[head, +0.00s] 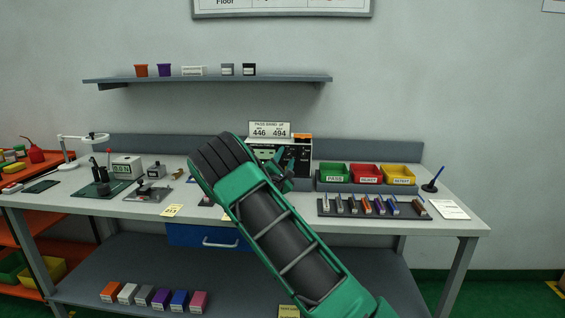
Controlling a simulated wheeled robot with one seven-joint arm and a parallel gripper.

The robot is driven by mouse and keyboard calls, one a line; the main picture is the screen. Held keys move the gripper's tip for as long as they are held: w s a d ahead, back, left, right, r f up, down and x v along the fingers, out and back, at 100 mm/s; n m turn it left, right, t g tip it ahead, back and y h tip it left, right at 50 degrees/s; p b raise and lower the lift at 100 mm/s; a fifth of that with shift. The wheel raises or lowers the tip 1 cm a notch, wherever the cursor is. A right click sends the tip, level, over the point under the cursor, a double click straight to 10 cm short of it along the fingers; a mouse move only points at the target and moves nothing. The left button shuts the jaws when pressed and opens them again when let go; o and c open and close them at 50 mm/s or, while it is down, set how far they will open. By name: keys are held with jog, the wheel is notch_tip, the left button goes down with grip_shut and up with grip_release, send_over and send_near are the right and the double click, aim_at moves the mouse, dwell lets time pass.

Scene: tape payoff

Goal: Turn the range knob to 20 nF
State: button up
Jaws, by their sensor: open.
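A dark instrument (303,160) with a light, marked front stands at the back of the workbench. My green arm crosses in front of it and hides its left and lower parts. The range knob cannot be made out; it is hidden or too small to tell. My gripper (283,171) is open, dark and small in this view, in front of the instrument's face. I cannot tell whether it touches the instrument or a knob. A sign (269,130) above the instrument reads "PASS BAND nF 446 494".
Green (334,181), red (366,181) and yellow (398,182) labelled bins stand right of the instrument. A dark tray (410,213) with several small parts lies before them. A soldering mat (97,188) and small boxes are at left. A shelf (215,79) hangs above.

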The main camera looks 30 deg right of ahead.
jog(key=c, duration=1)
jog(key=shift+a, duration=0.1)
jog(key=shift+c, duration=0.3)
jog(key=shift+m, duration=0.3)
jog(key=shift+r+m+g, duration=0.1)
jog(key=shift+m+g, duration=0.3)
jog(key=shift+m, duration=0.7)
jog(key=shift+o, duration=0.2)
jog(key=m+g, duration=0.1)
jog(key=m, duration=0.4)
jog(key=shift+r+g, duration=0.15)
jog(key=shift+g, duration=0.25)
jog(key=m+g, duration=0.1)
jog(key=m, duration=0.4)
jog(key=shift+y, duration=0.3)
